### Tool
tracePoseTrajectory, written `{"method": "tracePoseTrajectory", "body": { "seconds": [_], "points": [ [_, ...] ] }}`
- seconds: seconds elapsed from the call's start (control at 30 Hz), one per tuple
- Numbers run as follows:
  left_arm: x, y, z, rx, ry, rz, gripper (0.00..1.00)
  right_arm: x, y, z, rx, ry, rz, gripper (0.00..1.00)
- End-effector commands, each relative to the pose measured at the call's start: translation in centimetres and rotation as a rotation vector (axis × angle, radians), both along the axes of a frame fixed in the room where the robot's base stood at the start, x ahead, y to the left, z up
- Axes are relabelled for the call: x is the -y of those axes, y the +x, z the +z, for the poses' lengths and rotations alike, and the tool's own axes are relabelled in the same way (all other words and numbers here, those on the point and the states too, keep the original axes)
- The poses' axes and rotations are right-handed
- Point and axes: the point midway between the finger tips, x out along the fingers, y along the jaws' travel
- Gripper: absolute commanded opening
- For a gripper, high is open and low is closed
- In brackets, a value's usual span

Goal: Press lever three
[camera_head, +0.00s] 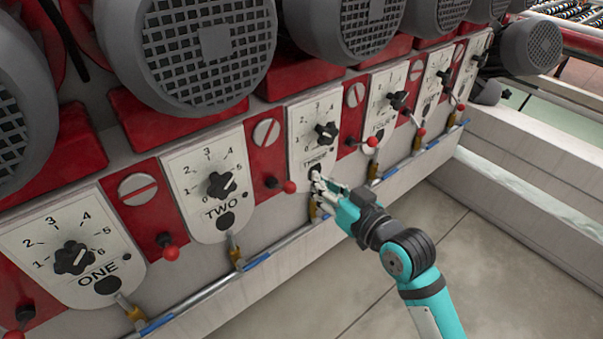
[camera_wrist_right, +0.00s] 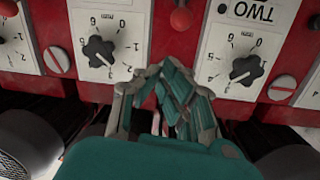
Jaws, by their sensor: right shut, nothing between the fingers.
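The plate labelled THREE (camera_head: 298,125) has a black dial (camera_head: 326,133) and is on the machine front. A red-knobbed lever (camera_head: 290,187) stands on the red panel to its left, and another (camera_head: 372,142) to its right. I cannot tell which is lever three. My right gripper (camera_head: 321,186) is shut and empty, in front of the lower end of the THREE plate, right of the left knob. In the right wrist view the scene is upside down. The shut fingers (camera_wrist_right: 165,90) show below the red knob (camera_wrist_right: 181,18), between two dial plates. My left gripper is out of view.
Plates ONE (camera_head: 98,270) and TWO (camera_head: 222,210) are to the left, with another red knob (camera_head: 170,252) between them. Large grey motors (camera_head: 205,50) overhang the panel. A pipe (camera_head: 290,245) runs along its bottom edge. The floor (camera_head: 400,290) is clear.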

Motion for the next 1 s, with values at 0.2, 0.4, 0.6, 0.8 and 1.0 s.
{"method": "tracePoseTrajectory", "body": {
  "seconds": [0.2,0.4,0.6,0.8,1.0],
  "points": [
    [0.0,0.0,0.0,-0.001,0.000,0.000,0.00,-0.5,-0.7,2.2,0.035,0.011,0.021,0.00],
    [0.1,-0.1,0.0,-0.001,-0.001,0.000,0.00,-0.4,-0.7,2.1,0.035,0.011,0.020,0.00],
    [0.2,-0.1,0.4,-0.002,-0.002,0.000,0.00,-1.0,0.2,2.1,0.033,0.012,0.019,0.00],
    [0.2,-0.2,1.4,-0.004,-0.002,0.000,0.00,-3.0,3.3,2.0,0.033,0.013,0.020,0.00],
    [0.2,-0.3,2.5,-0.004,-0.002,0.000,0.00,-5.3,7.0,1.7,0.034,0.012,0.020,0.00]
  ]
}}
